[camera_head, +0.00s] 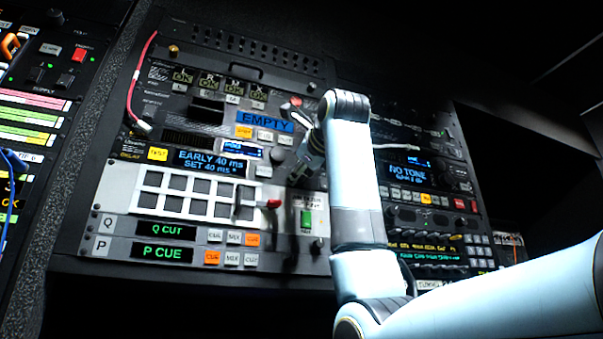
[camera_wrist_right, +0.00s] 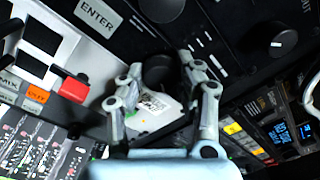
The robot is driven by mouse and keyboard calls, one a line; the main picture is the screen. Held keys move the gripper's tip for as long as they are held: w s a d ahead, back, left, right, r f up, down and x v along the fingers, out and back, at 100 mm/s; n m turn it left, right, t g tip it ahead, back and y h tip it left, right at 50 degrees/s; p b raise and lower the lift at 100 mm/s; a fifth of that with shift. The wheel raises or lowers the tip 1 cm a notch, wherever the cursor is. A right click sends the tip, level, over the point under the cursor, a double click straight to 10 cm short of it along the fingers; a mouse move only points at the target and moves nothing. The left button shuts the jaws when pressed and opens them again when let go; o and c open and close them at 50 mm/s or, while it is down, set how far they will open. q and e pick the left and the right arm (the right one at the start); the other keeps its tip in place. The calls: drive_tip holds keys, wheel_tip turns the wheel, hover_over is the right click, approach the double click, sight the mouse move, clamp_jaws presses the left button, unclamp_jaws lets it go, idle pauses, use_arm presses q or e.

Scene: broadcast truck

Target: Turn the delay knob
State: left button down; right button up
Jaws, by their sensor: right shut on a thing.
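The delay unit's blue display (camera_head: 210,162) reads "EARLY 40 ms" and "SET 40 ms" in the head view, with a yellow TEST button (camera_head: 157,154) to its left. My right gripper (camera_head: 297,172) is at the panel just right of that display. In the right wrist view my right gripper (camera_wrist_right: 160,68) has its two fingers on either side of a dark round knob (camera_wrist_right: 158,72) and is shut on it. The fingers and arm partly cover the knob in the head view. My left gripper is in neither view.
A "NO TONE" display (camera_head: 408,172) is right of my arm. A red cable (camera_head: 138,85) hangs at left.

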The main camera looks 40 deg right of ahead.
drive_tip(key=o, duration=1.2)
drive_tip(key=shift+w, duration=0.15)
drive_tip(key=shift+c, duration=0.2)
drive_tip(key=v, duration=1.2)
